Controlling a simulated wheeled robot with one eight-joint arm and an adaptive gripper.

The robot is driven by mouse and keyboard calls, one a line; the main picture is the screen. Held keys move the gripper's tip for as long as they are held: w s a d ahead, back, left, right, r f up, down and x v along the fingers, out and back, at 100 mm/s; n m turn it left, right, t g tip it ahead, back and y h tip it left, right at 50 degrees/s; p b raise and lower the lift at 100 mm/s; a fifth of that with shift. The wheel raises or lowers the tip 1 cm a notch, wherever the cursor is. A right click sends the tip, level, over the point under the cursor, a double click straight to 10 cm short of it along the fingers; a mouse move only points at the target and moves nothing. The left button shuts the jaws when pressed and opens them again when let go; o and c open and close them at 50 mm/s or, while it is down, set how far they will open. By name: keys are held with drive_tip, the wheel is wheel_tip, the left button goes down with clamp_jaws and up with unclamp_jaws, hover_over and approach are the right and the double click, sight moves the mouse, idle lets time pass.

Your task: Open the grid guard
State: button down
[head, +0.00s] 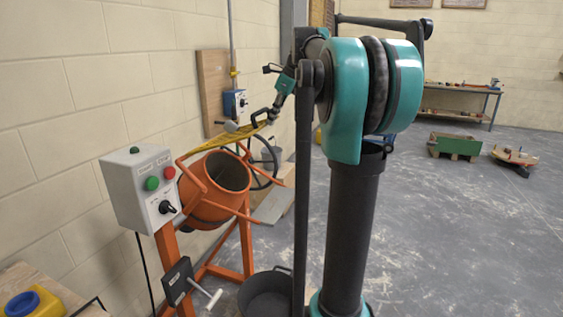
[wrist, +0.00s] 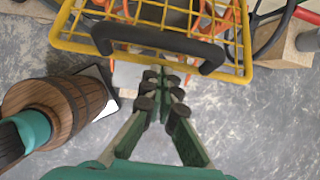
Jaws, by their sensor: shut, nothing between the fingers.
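The grid guard (head: 222,143) is a yellow wire frame, seen nearly edge-on in the head view. It stands out above the mouth of the orange mixer drum (head: 205,188), whose opening shows below it. In the wrist view the guard (wrist: 76,34) fills the top, with orange parts behind its wires. Its dark bar handle (wrist: 158,40) spans the near edge. My gripper (wrist: 162,82) has its green fingers together and empty, with the tips just below the handle's bar in the picture. Whether they touch the handle I cannot tell. In the head view my gripper is small beside the guard.
A grey control box (head: 140,188) with red and green buttons stands left of the drum. A black bucket (head: 268,293) is on the floor below. A block wall runs close behind the mixer. Open concrete floor (head: 460,230) lies to the right.

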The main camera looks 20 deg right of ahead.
wheel_tip(320, 180, down, 14)
drive_tip(key=s+d+t+y, duration=0.2)
drive_tip(key=t+y, duration=0.1)
drive_tip(key=y, duration=0.1)
drive_tip(key=w+d+v, duration=0.1)
drive_tip(key=v, duration=0.9)
drive_tip(key=w+a+f, duration=0.3)
drive_tip(key=w+a, duration=0.1)
drive_tip(key=a, duration=0.3)
drive_tip(key=shift+w+f, duration=0.15)
drive_tip(key=shift+w, duration=0.25)
drive_tip(key=shift+h, duration=0.3)
